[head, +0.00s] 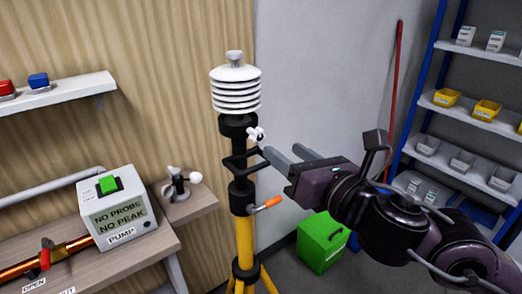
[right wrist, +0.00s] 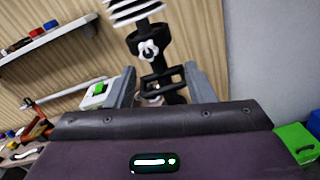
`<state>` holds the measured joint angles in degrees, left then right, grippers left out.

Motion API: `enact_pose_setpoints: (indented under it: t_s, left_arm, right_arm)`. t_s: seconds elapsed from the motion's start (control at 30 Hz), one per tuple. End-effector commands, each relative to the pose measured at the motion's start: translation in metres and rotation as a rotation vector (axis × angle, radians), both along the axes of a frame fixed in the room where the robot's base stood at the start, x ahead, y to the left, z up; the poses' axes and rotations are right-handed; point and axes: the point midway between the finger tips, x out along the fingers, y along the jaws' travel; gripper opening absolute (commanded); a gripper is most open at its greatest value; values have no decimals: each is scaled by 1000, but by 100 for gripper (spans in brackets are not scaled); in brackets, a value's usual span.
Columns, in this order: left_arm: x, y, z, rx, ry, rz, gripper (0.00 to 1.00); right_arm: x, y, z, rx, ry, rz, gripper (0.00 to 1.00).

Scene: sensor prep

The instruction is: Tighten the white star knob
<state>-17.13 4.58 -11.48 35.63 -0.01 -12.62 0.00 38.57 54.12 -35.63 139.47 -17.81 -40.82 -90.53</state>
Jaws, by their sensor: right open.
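The white star knob (head: 256,134) sits on the side of a black clamp collar (head: 237,127) on the sensor mast, just below the white louvred shield (head: 235,90). In the right wrist view the knob (right wrist: 149,49) faces me, beyond and slightly above the fingertips. My right gripper (head: 281,150) is open and empty, to the right of and a little below the knob, apart from it. Its two grey fingers show at either side of the mast in the right wrist view (right wrist: 160,78). My left gripper is not in view.
A yellow tripod (head: 244,240) carries the mast, with an orange-tipped lever (head: 270,203) below the gripper. A bench with a pump box (head: 122,212) stands left. A green box (head: 321,243) is on the floor, and a blue-framed shelf (head: 470,110) stands right.

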Motion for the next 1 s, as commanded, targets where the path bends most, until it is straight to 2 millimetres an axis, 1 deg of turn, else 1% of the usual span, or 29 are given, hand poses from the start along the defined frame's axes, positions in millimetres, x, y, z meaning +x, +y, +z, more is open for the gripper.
enact_pose_setpoints:
  t_s: [0.03, 0.07, 0.17, 0.27, 0.5, 0.6, 0.73, 1.0]
  left_arm:
    - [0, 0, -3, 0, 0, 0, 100]
    - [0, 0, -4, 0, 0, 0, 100]
    - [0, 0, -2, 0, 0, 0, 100]
    - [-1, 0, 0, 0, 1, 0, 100]
    - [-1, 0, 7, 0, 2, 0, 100]
    - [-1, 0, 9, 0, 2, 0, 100]
    - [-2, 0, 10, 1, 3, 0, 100]
    - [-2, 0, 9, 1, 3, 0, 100]
  right_arm:
    - [-9, 3, 1, -33, -30, 11, 49]
    - [-13, 5, 3, -47, -43, 16, 49]
    - [-13, 9, 6, -64, -59, 21, 49]
    - [-4, 15, 7, -59, -57, 22, 49]
    - [28, 38, 7, -59, -56, 23, 49]
    - [39, 43, 7, -57, -54, 20, 49]
    - [46, 48, 6, -59, -56, 20, 49]
    - [48, 49, 6, -59, -57, 20, 49]
